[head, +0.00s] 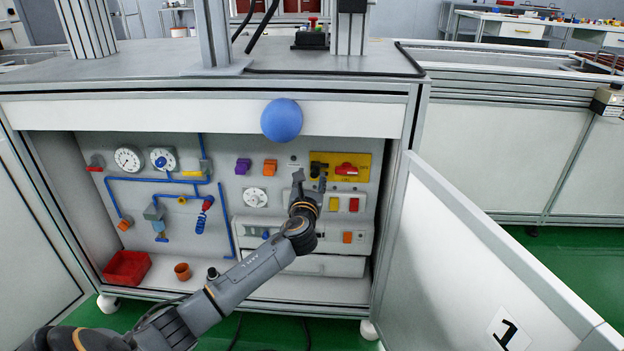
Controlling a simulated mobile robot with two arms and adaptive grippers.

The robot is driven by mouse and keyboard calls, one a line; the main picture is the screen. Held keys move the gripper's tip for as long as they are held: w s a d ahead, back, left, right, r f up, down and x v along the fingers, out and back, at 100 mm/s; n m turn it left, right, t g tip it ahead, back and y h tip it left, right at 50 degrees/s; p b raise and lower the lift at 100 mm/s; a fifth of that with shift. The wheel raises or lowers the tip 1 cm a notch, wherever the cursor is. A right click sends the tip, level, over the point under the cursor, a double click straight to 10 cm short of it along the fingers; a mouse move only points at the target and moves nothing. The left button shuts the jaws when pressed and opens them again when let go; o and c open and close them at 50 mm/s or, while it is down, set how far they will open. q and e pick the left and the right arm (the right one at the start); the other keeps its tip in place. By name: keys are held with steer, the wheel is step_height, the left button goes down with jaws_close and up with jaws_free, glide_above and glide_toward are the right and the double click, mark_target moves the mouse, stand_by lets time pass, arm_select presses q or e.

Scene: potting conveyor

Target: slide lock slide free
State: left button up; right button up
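The yellow plate (361,162) is on the back panel inside the open cabinet, at the upper right. A red slide handle (347,169) sits at its middle. A black part (318,158) is at the plate's left end. My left gripper (310,181) reaches up from the lower left, just below and left of the plate. Its two fingers are spread apart with nothing seen between them. From this view I cannot tell whether a finger touches the black part. My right gripper is out of view.
A blue ball (281,120) shows in front of the cabinet's top edge. The open white door (480,265) stands on the right. Gauges, blue pipes and switches cover the panel. A red crate (127,267) and an orange pot (182,272) stand on the cabinet floor.

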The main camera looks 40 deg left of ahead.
arm_select(q)
steer(key=shift+d, duration=0.1)
steer(key=shift+s+d, duration=0.35)
steer(key=shift+s, duration=0.15)
steer(key=v, duration=1)
steer(key=shift+s, duration=0.4)
steer(key=shift+d, duration=0.1)
